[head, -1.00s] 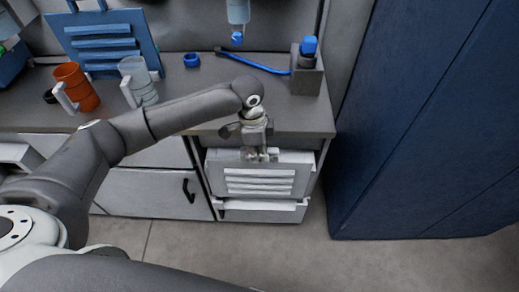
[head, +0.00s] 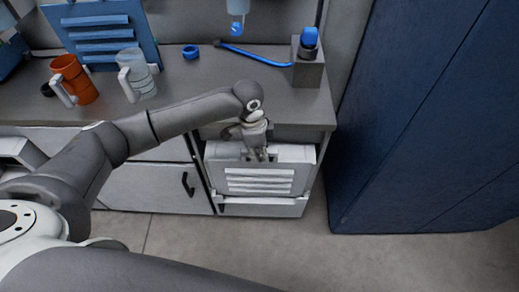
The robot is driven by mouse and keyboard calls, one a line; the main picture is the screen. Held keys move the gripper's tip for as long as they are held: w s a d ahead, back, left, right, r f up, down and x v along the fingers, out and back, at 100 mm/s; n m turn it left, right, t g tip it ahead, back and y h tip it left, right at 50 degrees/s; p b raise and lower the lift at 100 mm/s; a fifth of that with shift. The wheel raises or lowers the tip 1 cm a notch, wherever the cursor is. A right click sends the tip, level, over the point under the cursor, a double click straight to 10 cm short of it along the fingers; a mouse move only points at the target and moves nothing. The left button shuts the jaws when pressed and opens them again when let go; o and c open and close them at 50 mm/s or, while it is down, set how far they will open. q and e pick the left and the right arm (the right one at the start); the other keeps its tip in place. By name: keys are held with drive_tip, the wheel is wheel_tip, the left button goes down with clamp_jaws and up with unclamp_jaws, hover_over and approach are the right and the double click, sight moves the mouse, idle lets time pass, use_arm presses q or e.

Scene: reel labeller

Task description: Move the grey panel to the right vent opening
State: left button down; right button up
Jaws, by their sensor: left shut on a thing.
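The grey panel (head: 218,178) with several pale horizontal slats hangs in front of the right-hand white cabinet unit, below the counter edge. My left gripper (head: 259,156) is shut on the panel's upper edge, pointing down. The panel covers most of the cabinet front, so the opening behind it is largely hidden. I cannot tell whether the panel touches the cabinet. A pale cabinet part (head: 300,153) shows above and behind the panel. My right gripper is not in view.
On the counter (head: 200,85) stand an orange mug (head: 75,77), a clear mug (head: 139,73), a blue slatted panel (head: 112,17), a blue ring (head: 190,51), a blue cable (head: 262,59) and a grey block (head: 308,73). A dark blue cabinet (head: 420,120) stands at right.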

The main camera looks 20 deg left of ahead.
use_arm(q)
drive_tip(key=shift+f+b, duration=0.35)
drive_tip(key=shift+f, duration=0.85)
drive_tip(key=c, duration=1.3)
unclamp_jaws()
drive_tip(key=shift+f, duration=0.1)
drive_tip(key=r, duration=0.4)
drive_tip(key=a+r, duration=0.1)
drive_tip(key=r, duration=0.7)
drive_tip(key=shift+s+a, duration=0.2)
